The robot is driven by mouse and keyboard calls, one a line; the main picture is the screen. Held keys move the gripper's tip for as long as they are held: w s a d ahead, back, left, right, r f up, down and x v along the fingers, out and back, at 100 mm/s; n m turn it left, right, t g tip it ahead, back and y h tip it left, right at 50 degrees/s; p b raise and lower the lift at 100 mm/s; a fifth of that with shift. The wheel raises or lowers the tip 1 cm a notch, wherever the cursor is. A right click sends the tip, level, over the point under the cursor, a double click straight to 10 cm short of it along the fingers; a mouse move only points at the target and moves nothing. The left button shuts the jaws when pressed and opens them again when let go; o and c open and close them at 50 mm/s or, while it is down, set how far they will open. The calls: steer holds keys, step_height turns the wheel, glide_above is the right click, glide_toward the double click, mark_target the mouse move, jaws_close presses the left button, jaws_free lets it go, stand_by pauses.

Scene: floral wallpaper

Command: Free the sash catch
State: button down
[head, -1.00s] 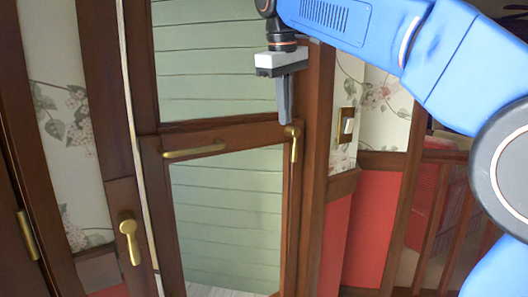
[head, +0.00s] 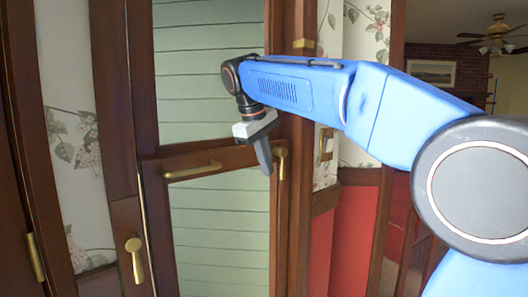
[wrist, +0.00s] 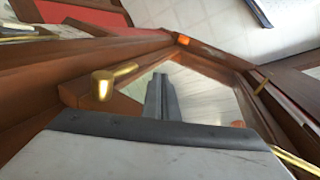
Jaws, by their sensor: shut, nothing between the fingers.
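The sash catch is a brass lever (head: 281,164) on the right side of the wooden window frame, with its handle hanging down. In the wrist view the brass catch (wrist: 104,84) shows left of my fingers. My gripper (head: 266,170) is shut and empty, its fingers tilted down and to the right. In the head view the fingertips are just left of the catch, at about its height. In the wrist view my gripper (wrist: 161,82) appears apart from the catch. Whether they touch cannot be told from the head view.
A brass bar handle (head: 193,171) runs across the sash rail to the left. A brass lever (head: 134,258) sits on the wood further left. A brass switch plate (head: 325,144) is on the floral wall at right. Wooden posts and red panelling stand on the right.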

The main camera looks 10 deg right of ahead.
mark_target(279, 173)
steer(key=shift+w+d+f, duration=0.3)
steer(key=shift+w+d, duration=0.5)
steer(key=shift+w+d+f, duration=0.3)
steer(key=shift+w+d, duration=0.45)
steer(key=shift+d, duration=0.05)
steer(key=shift+d, duration=0.1)
steer(key=shift+w+d+f+t+h, duration=0.1)
steer(key=shift+d+t+h, duration=0.15)
steer(key=shift+h, duration=0.25)
steer(key=shift+w+f, duration=0.1)
steer(key=shift+w, duration=0.1)
